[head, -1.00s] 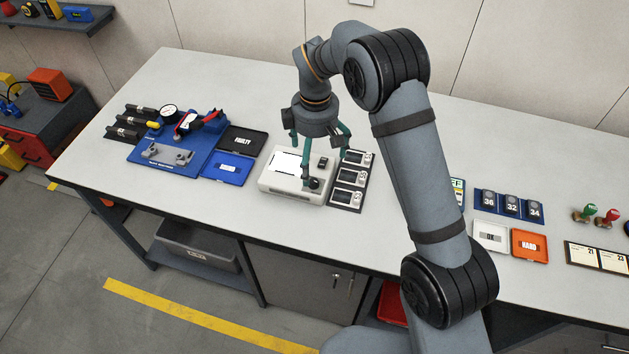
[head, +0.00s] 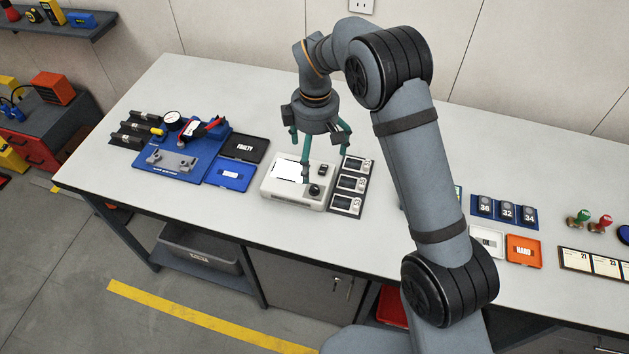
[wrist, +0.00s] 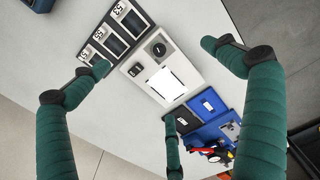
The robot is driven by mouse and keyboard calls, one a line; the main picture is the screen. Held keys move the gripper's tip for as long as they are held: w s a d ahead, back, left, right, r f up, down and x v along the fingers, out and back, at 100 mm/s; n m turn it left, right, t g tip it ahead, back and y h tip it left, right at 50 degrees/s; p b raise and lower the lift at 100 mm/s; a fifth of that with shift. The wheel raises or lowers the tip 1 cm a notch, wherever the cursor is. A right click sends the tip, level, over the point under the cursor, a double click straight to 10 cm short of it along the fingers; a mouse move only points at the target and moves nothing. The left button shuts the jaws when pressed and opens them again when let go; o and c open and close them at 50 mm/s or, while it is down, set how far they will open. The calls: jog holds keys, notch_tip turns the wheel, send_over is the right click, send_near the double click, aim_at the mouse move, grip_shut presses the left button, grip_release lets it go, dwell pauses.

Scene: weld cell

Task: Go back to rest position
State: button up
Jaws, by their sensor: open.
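My gripper (head: 316,160) hangs pointing down above the white device (head: 285,200) in the middle of the bench. Its green fingers are spread open with nothing between them. In the wrist view my gripper (wrist: 165,85) shows several fingers apart, and the white device (wrist: 178,100) with its bright panel and round dark knob lies below them. The arm is bent, with its elbow raised on the right of the head view.
A rack of modules (head: 352,183) adjoins the device. A blue fixture board (head: 190,160), black FAULTY tray (head: 262,143) and blue tray (head: 245,172) lie left. White tray (head: 485,240), orange HARD tray (head: 524,250) and stamps (head: 590,224) lie right. The bench's back is clear.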

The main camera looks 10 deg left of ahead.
notch_tip(320, 180, up, 6)
jog(key=p, duration=0.3)
jog(key=shift+f+p, duration=0.15)
jog(key=shift+p, duration=0.2)
